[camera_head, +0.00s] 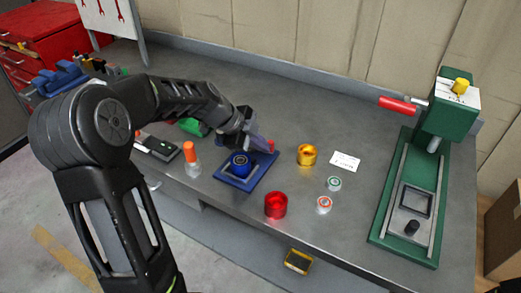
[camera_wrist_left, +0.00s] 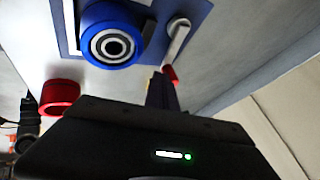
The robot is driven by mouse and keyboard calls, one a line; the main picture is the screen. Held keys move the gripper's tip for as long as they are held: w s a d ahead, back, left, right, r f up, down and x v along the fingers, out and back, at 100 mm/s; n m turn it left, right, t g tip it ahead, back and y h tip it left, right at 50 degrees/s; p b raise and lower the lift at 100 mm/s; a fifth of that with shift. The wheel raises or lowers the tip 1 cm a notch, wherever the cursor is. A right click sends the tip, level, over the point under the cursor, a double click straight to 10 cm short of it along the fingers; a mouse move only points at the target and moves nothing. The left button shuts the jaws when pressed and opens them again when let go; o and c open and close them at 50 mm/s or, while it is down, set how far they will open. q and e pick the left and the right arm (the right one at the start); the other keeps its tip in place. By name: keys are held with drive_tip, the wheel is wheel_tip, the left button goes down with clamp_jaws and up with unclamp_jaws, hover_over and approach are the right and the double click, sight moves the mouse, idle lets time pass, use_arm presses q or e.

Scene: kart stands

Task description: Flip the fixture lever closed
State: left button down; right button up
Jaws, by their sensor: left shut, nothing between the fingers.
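The fixture is a blue plate (camera_head: 238,183) on the bench with a round blue part (camera_head: 240,166) on it; in the left wrist view the round part (camera_wrist_left: 112,42) shows rings and a dark centre. The fixture lever, a silver bar (camera_wrist_left: 178,38) with a red tip (camera_wrist_left: 170,73), stands beside the round part; its red tip also shows in the head view (camera_head: 270,146). My left gripper (camera_head: 254,146) is shut and empty over the far side of the fixture. Its fingers (camera_wrist_left: 160,92) are close to the red tip; I cannot tell whether they touch. My right gripper is not in view.
A red cup (camera_head: 276,205), gold cup (camera_head: 307,155), white card (camera_head: 345,161) and two small discs (camera_head: 334,183) (camera_head: 323,205) lie right of the fixture. An orange-capped bottle (camera_head: 191,156) stands left. A green press (camera_head: 439,135) with a red handle occupies the right end.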

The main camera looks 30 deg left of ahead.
sight(270, 142)
use_arm(q)
drive_tip(key=shift+w+d+f+n+t+y+b, duration=0.25)
drive_tip(key=shift+w+n+y+b, duration=0.2)
drive_tip(key=shift+n+b, duration=0.3)
drive_tip(key=shift+w+r+n+y, duration=0.2)
drive_tip(key=shift+w+n+y, duration=0.05)
drive_tip(key=shift+n, duration=0.2)
drive_tip(key=n+y, duration=0.1)
drive_tip(key=w+n, duration=0.1)
drive_tip(key=shift+w+d+r+n+t+y+p, duration=0.1)
drive_tip(key=shift+w+r+n+t+y+p, duration=0.1)
drive_tip(key=shift+n+t+y+p, duration=0.15)
drive_tip(key=shift+w+f+n, duration=0.15)
drive_tip(key=shift+w+n, duration=0.1)
drive_tip(key=shift+n, duration=0.1)
drive_tip(key=shift+w+a+f+b, duration=0.2)
drive_tip(key=shift+w+a+b, duration=0.15)
drive_tip(key=shift+w+b, duration=0.5)
drive_tip(key=shift+b, duration=0.45)
drive_tip(key=shift+w+a+r, duration=0.1)
drive_tip(key=shift+a+r, duration=0.05)
drive_tip(key=shift+w+r, duration=0.1)
drive_tip(key=shift+r, duration=0.05)
drive_tip(key=shift+r, duration=0.1)
